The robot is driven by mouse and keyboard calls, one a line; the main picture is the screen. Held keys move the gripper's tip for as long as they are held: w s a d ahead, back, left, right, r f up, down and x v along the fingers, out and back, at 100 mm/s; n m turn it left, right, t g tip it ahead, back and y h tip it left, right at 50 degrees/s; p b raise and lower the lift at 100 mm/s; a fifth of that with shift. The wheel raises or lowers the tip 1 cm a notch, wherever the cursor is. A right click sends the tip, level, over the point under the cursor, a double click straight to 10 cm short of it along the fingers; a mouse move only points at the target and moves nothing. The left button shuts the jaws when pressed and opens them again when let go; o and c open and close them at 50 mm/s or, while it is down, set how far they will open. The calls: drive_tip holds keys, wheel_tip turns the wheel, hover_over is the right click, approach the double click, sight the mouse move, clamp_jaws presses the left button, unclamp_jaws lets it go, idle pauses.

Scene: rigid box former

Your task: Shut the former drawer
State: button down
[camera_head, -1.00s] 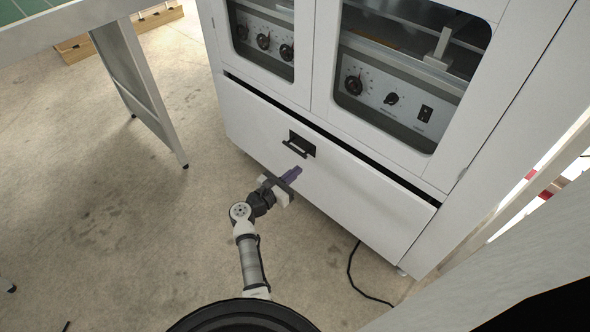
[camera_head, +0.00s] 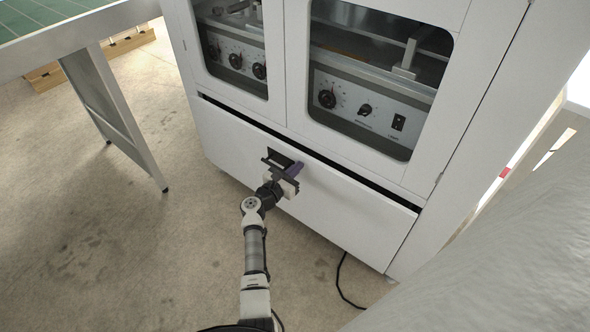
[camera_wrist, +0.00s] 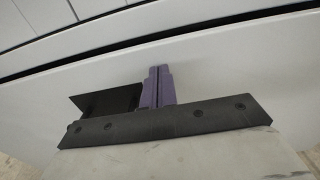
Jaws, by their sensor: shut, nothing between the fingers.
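The former drawer (camera_head: 340,205) is the wide white front at the bottom of the white cabinet. A thin dark gap runs along its top edge, so it stands slightly out. The drawer front also fills much of the wrist view (camera_wrist: 225,75). Its black handle (camera_head: 279,158) is partly hidden behind my gripper, and its dark shape shows left of the fingers in the wrist view (camera_wrist: 105,100). My gripper (camera_head: 295,169) is shut and empty, its purple fingers together at the drawer front just right of the handle. I cannot tell whether the fingertips touch the front.
The cabinet (camera_head: 300,60) has two windowed doors with knobs behind them above the drawer. A table (camera_head: 60,40) with a metal leg stands at the left. A black cable (camera_head: 342,280) lies on the floor at lower right. A pale surface (camera_head: 480,240) rises at the right.

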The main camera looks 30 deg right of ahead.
sight(304, 160)
drive_tip(key=shift+r+b+x, duration=0.1)
drive_tip(key=shift+b+x, duration=0.75)
drive_tip(key=shift+x, duration=0.25)
drive_tip(key=shift+r+b+x, duration=0.15)
drive_tip(key=shift+b+x, duration=0.65)
drive_tip(key=shift+x, duration=0.25)
